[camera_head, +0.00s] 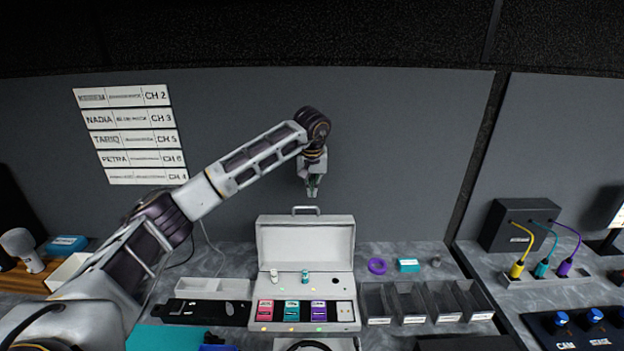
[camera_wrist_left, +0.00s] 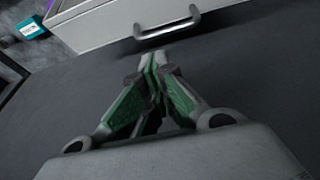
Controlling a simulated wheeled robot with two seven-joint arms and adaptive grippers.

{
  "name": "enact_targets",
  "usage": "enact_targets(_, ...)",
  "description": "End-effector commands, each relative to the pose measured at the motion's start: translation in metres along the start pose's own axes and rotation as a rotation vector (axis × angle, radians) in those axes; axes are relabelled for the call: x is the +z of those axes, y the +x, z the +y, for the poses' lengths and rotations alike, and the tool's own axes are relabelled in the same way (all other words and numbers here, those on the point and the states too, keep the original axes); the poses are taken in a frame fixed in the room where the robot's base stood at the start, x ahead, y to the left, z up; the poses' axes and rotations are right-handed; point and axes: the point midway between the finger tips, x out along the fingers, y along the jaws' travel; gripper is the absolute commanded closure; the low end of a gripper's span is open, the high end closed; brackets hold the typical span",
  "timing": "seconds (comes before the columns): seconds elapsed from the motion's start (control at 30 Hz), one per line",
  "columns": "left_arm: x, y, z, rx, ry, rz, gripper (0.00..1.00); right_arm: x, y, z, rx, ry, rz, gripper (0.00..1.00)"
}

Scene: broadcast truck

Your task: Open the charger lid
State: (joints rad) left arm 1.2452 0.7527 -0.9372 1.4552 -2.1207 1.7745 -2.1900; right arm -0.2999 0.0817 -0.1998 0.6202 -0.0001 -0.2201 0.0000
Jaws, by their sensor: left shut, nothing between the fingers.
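The charger (camera_head: 345,310) is a pale box on the counter, with red, teal and purple packs in its bays and small lights along its front. Its lid (camera_head: 305,246) stands raised at the back, its inner face toward me. A handle (camera_head: 305,209) is on the lid's top edge; the handle also shows in the left wrist view (camera_wrist_left: 167,24), close beyond the fingertips. My left gripper (camera_head: 313,190) is above the handle, pointing down, apart from it, shut and empty. Its green-padded fingers (camera_wrist_left: 155,65) meet in the left wrist view. My right gripper is not in view.
Open grey bins (camera_head: 408,301) stand right of the charger, with a purple tape roll (camera_head: 377,266) and a teal box (camera_head: 408,265) behind. A black tray (camera_head: 203,311) lies to the left. The grey wall is close behind the lid.

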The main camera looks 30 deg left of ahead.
Motion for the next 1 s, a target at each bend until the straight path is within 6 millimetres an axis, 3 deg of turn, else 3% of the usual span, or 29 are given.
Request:
enact_targets(0.4, 0.0, 0.041, 0.0, 0.0, 0.0, 0.0, 1.0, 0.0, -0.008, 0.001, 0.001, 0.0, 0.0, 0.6)
enact_targets(1.0, -0.001, 0.047, 0.0, 0.0, 0.001, 0.007, 1.0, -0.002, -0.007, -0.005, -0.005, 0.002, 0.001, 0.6)
